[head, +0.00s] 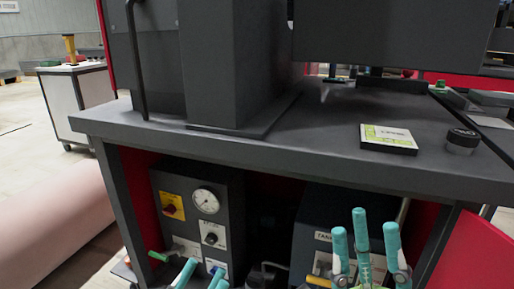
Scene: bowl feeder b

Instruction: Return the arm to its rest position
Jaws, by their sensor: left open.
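My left gripper (202,274) shows only its teal fingertips at the bottom edge, left of centre. The tips stand apart with nothing seen between them; the rest of it is cut off by the frame. My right gripper (366,236) is at the bottom, right of centre, with its teal fingers pointing up. They are spread apart and hold nothing visible. Both grippers appear in front of the space under the dark workbench (310,154), below its front edge in the picture.
A green-and-white box (388,138) and a round dark container (462,141) sit on the bench top. Under it are a control box (205,205) with a gauge and knobs and a second dark box (313,222). A red panel (474,258) stands at the lower right.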

